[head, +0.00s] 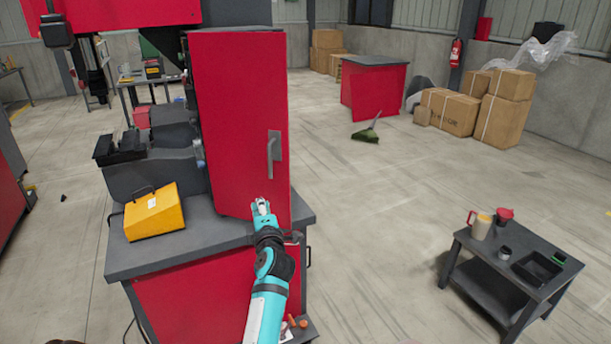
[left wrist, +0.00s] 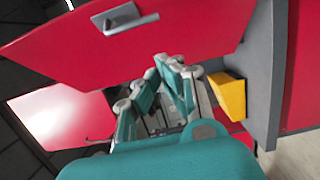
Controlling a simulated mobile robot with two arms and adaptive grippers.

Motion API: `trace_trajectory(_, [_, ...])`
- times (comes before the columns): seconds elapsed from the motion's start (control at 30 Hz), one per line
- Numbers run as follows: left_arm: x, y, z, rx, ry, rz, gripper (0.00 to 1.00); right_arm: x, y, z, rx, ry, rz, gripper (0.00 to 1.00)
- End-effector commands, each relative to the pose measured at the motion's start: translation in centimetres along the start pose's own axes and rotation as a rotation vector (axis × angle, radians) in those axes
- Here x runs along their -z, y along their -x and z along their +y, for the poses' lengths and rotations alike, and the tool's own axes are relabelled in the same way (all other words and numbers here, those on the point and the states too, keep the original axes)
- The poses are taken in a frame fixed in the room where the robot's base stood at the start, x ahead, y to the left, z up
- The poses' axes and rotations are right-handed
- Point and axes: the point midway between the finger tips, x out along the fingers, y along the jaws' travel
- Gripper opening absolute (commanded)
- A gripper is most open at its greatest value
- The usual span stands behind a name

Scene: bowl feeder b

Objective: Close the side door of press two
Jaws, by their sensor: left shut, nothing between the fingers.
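The red side door (head: 235,110) of the press stands upright above a grey-topped red base (head: 200,300). Its broad face is toward me, and a grey lever handle (head: 272,155) sits near its right edge. How far it stands open is hard to tell. My left gripper (head: 262,206) is shut and empty, in front of the door's lower right part, below the handle. Contact with the door cannot be made out. In the left wrist view the red door (left wrist: 200,30) and its handle (left wrist: 128,18) show beyond the teal fingers. My right gripper is not in view.
A yellow box (head: 155,212) sits on the base's top, left of the door. A low dark table (head: 490,262) with a mug and small containers stands at right. A red cabinet (head: 374,90), cartons (head: 500,120) and a broom head (head: 365,136) are farther back. The floor between is clear.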

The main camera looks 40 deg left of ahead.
Motion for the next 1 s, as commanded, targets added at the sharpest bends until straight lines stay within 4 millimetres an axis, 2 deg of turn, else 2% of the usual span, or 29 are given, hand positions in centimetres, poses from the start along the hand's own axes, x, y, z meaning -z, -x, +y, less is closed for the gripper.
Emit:
trace_trajectory(0.17, [0.5,-1.4,0.3,-0.001,-0.003,0.007,0.00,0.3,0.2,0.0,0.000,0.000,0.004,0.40])
trace_trajectory(0.6, [0.5,-10.4,0.2,0.000,0.002,0.006,0.00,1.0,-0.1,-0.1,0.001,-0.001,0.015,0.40])
trace_trajectory(0.73, [-1.3,-11.5,-0.1,0.000,0.003,0.002,0.00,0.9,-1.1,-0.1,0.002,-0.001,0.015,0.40])
trace_trajectory(1.0, [-2.4,-12.7,0.1,-0.001,0.000,0.003,0.00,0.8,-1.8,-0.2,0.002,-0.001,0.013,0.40])
